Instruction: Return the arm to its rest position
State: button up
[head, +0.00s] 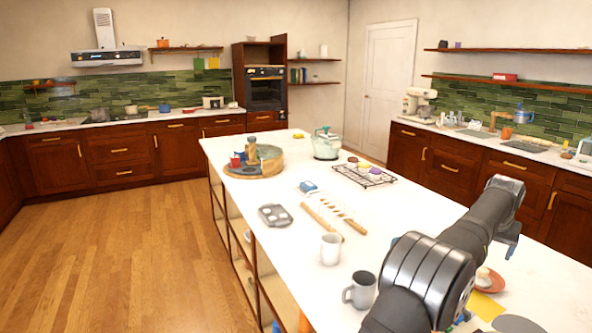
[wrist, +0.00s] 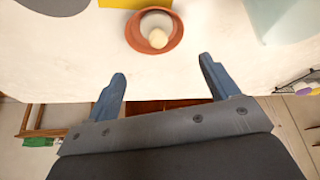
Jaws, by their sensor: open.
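My arm reaches in from the lower right of the head view, over the right side of the white island counter (head: 290,225). My gripper (head: 513,243) is at its far end, with only part of the blue fingers showing there. In the wrist view both blue fingers of my gripper (wrist: 162,67) are spread wide with nothing between them. Just beyond the fingertips is a terracotta dish (wrist: 134,37) with a white bowl and a pale round item in it. The dish (head: 494,287) also shows beside my arm in the head view, partly hidden.
A grey mug (head: 361,290) stands close to my arm, with a white mug (head: 331,249) behind it. A rolling pin (head: 322,221), a muffin tin (head: 275,216), a wire rack (head: 364,174) and a round board (head: 254,168) lie farther along the counter.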

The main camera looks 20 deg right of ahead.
jog(key=x, duration=1.2)
jog(key=shift+a+f, duration=0.1)
jog(key=shift+f, duration=0.1)
notch_tip(320, 180, up, 5)
jog(key=shift+f, duration=0.15)
jog(key=s+a+r, duration=0.2)
jog(key=s+r, duration=0.9)
jog(key=r, duration=0.1)
jog(key=w+a+n, duration=0.1)
jog(key=w+a, duration=0.5)
jog(key=w, duration=0.3)
jog(key=w+a+r+n+t, duration=0.1)
jog(key=w+a, duration=0.5)
jog(key=w, duration=0.2)
jog(key=w+a+r+n+y, duration=0.1)
jog(key=w+a, duration=0.5)
jog(key=w, duration=0.3)
jog(key=shift+w+n, duration=0.4)
